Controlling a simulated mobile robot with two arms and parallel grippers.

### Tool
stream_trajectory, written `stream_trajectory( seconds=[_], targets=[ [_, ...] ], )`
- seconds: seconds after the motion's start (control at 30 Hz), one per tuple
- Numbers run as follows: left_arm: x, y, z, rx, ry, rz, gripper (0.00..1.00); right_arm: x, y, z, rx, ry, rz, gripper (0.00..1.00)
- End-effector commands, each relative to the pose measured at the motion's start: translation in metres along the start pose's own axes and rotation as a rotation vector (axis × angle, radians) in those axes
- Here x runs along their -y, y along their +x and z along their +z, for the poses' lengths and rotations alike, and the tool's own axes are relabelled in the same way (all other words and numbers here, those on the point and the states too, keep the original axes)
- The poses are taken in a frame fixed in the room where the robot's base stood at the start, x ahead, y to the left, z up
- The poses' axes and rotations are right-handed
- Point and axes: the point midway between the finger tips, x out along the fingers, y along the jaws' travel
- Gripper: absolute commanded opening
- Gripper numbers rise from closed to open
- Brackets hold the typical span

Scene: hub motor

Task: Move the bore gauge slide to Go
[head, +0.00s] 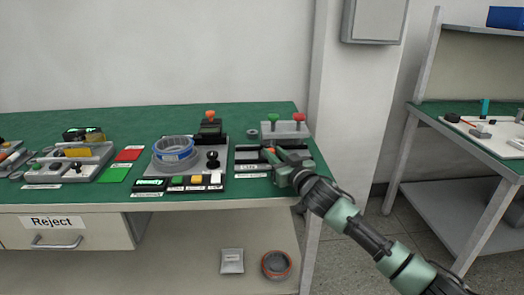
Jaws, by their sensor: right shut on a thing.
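My right gripper (271,155) reaches in from the right over a dark labelled panel (246,156) near the table's right end. It is shut on a small part at this panel, which I take to be the bore gauge slide; the fingers hide most of it. The labels (251,176) on the panel are too small to read, so I cannot tell which setting the slide is at. My left gripper is not in view.
Left of the panel stands a grey fixture with a blue ring (172,152), a black knob (212,160) and a row of buttons (196,180). Behind the gripper is a grey box (285,131) with green and red knobs. Red (129,154) and green (114,173) pads lie further left.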

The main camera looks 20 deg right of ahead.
Motion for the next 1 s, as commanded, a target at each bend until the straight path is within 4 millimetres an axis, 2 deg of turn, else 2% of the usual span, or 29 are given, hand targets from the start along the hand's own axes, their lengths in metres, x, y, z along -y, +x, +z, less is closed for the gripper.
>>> stream_trajectory(
  seconds=[0.13,0.43,0.47,0.5,0.53,0.87,1.0],
  targets=[
    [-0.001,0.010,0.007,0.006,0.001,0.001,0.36,-0.009,-0.004,0.000,0.002,0.000,0.001,0.00],
    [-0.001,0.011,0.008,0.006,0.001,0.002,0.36,-0.009,-0.004,0.001,0.000,-0.001,0.000,0.00],
    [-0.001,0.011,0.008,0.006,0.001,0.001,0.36,-0.009,-0.004,0.001,0.000,-0.001,0.000,0.28],
    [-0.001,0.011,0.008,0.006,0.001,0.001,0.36,-0.009,-0.004,0.001,0.000,-0.001,0.000,0.39],
    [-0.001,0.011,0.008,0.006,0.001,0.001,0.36,-0.009,-0.004,0.001,0.000,-0.001,0.000,0.45],
    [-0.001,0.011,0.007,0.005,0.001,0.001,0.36,-0.009,-0.005,0.000,0.000,-0.001,0.000,0.45],
    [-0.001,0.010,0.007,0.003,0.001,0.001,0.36,-0.009,-0.019,0.001,0.001,0.000,0.000,0.45]
  ],
)
